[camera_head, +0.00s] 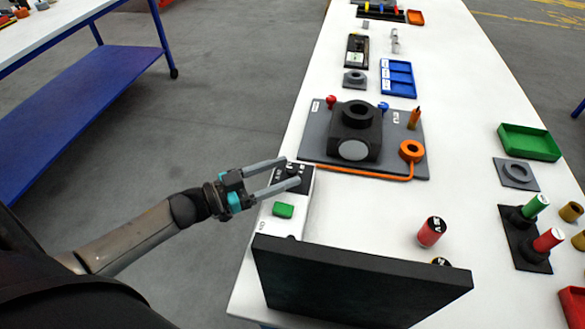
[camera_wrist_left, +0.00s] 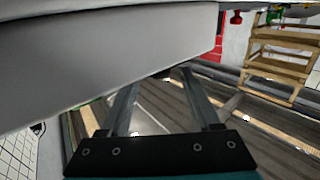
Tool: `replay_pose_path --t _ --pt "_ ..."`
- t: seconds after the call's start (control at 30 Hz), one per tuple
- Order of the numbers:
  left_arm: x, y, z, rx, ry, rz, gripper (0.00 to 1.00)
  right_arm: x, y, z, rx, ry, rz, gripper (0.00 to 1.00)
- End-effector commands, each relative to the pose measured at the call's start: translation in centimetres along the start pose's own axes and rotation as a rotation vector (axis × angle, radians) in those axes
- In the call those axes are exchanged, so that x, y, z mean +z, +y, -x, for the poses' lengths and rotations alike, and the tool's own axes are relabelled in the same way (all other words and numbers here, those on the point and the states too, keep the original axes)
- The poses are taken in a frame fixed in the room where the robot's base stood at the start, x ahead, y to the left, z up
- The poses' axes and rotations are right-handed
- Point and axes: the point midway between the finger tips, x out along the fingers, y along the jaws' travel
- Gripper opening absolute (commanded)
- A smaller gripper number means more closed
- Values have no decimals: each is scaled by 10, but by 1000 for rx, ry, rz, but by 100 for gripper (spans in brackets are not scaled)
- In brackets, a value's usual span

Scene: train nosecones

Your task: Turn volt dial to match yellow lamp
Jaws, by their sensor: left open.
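A white box (camera_head: 305,205) stands at the near left edge of the white table. It carries a green block-like button (camera_head: 283,210) and a dark round dial (camera_head: 292,170). My left gripper (camera_head: 292,173) is open, its two fingers reaching from the left over the dial end of the box. The dial shows between the fingertips in the head view; I cannot tell whether they touch it. In the left wrist view the open fingers (camera_wrist_left: 163,85) point toward a pale grey slab, and no dial shows there. I cannot make out a yellow lamp. My right gripper is out of view.
A black panel (camera_head: 355,285) stands upright just nearer than the box. A grey board (camera_head: 320,135) with a black housing (camera_head: 355,130) and orange pipe lies beyond it. A red cylinder (camera_head: 431,232) stands to the right. Bare table (camera_head: 375,215) lies between.

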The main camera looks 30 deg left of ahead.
Motion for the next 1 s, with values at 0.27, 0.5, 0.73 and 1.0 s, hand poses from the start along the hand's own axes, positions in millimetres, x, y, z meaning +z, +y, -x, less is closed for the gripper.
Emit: replay_pose_path --t 0.27,0.5,0.73,1.0 --pt "0 0 -26 0 0 -1 64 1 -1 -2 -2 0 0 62" --pt "0 0 -29 0 -1 0 64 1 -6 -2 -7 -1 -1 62" --pt "0 0 -29 0 -1 0 50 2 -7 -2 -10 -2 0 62" --pt "0 0 -28 0 -1 0 19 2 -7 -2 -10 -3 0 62"
